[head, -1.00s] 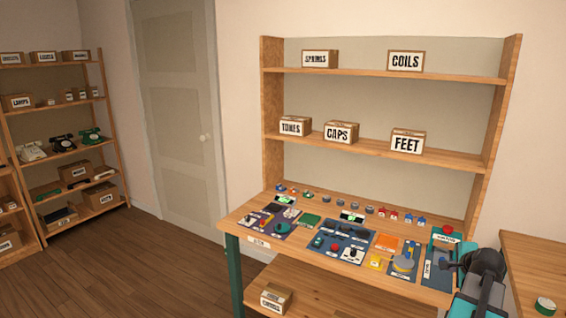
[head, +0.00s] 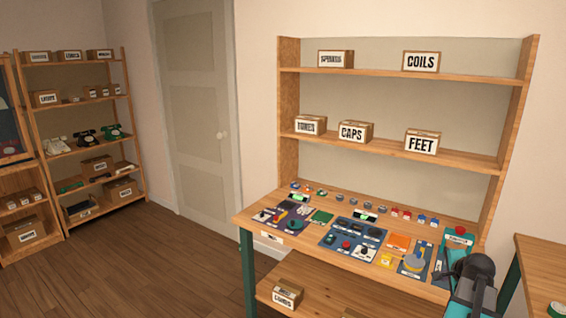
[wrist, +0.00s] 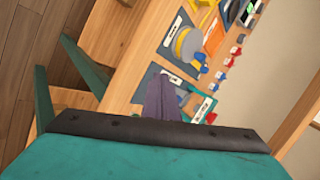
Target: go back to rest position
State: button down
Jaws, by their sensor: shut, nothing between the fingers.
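My gripper (wrist: 162,97) shows in the wrist view as dark fingers shut together beyond a teal housing, with nothing between them. In the head view my teal and dark grey arm (head: 476,283) is folded at the lower right, in front of the right end of the workbench (head: 256,224). The arm hides part of that bench end. The fingertips are hard to make out in the head view.
The bench holds blue part mats, an orange square (head: 398,241), a yellow-and-grey round part (head: 414,262) and small coloured pieces. Boxes labelled COILS (head: 421,61), CAPS (head: 355,132) and FEET (head: 421,142) sit on shelves above. Another table (head: 540,262) stands right. Floor (head: 150,260) at left is clear.

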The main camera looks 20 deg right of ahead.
jog(key=w+a+f+n+g+y, duration=0.1)
jog(key=w+a+f+n, duration=0.25)
jog(key=a, duration=0.55)
jog(key=w+a+f+n+g+y, duration=0.1)
jog(key=w+a+f+n+y, duration=0.15)
jog(key=w+a+f, duration=0.45)
jog(key=w+a+f+n+y, duration=0.1)
jog(key=w+a+f+n, duration=0.2)
jog(key=a, duration=0.9)
jog(key=s+a+f+n+g, duration=0.2)
jog(key=a+f+n, duration=0.25)
jog(key=a, duration=0.55)
jog(key=s+a+f+n+g, duration=0.1)
jog(key=s+a+f+n, duration=0.3)
jog(key=a, duration=0.7)
jog(key=s+a+f+n+g, duration=0.1)
jog(key=a+f+n+g, duration=0.15)
jog(key=a+n, duration=0.55)
jog(key=s+a+f+m+g, duration=0.1)
jog(key=s+f+g, duration=0.1)
jog(key=s+f, duration=0.7)
jog(key=s+a+f+m+g, duration=0.1)
jog(key=s+f+g, duration=0.2)
jog(key=s+f, duration=0.6)
jog(key=s, duration=0.8)
jog(key=shift+f, duration=0.3)
jog(key=shift+d+g, duration=0.2)
jog(key=shift+g, duration=0.05)
